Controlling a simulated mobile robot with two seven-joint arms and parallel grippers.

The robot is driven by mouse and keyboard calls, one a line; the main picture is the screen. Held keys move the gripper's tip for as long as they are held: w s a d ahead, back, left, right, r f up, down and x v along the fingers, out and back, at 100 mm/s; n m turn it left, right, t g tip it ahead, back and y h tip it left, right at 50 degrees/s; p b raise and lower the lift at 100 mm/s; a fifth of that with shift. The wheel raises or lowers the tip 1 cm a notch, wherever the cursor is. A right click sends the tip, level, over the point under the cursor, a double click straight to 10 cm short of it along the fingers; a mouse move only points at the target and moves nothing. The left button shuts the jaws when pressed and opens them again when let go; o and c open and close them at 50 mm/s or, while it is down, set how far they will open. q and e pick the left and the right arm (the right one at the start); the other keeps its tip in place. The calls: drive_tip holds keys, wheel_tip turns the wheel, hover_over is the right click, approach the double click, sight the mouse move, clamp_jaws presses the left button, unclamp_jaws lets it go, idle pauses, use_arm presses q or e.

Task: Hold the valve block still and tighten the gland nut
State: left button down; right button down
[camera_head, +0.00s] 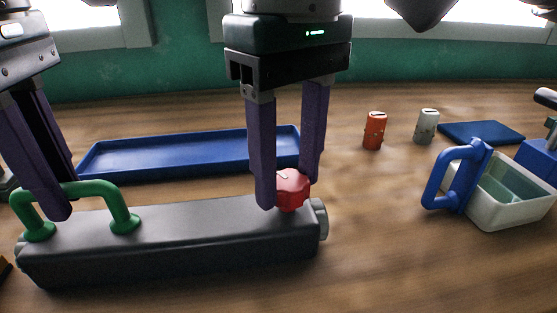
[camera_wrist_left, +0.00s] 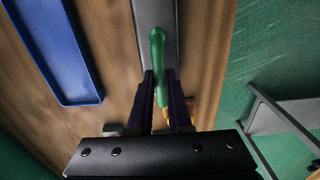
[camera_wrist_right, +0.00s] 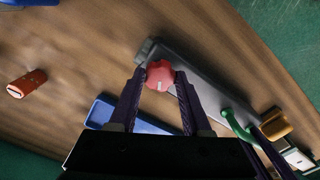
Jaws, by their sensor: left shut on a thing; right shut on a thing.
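The grey valve block (camera_head: 180,243) lies lengthwise on the wooden table at the front left. A green handle (camera_head: 122,212) stands on its left end. My left gripper (camera_head: 62,205) is shut on the green handle, which also shows in the left wrist view (camera_wrist_left: 157,62). The red gland nut (camera_head: 293,188) sits on top of the block's right end. My right gripper (camera_head: 290,190) is shut on the nut, with one finger on each side. In the right wrist view the nut (camera_wrist_right: 159,75) shows between the fingertips with a small white mark on it.
A blue tray (camera_head: 190,168) lies right behind the block. A red cylinder (camera_head: 375,131) and a white cylinder (camera_head: 426,127) stand farther back. A white bin (camera_head: 500,216) with a blue handle (camera_head: 447,180) is at the right. The table between block and bin is clear.

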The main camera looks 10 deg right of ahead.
sight(289, 179)
idle(0.4)
drive_tip(key=shift+c, duration=1.7)
unclamp_jaws()
wheel_tip(289, 179, up, 12)
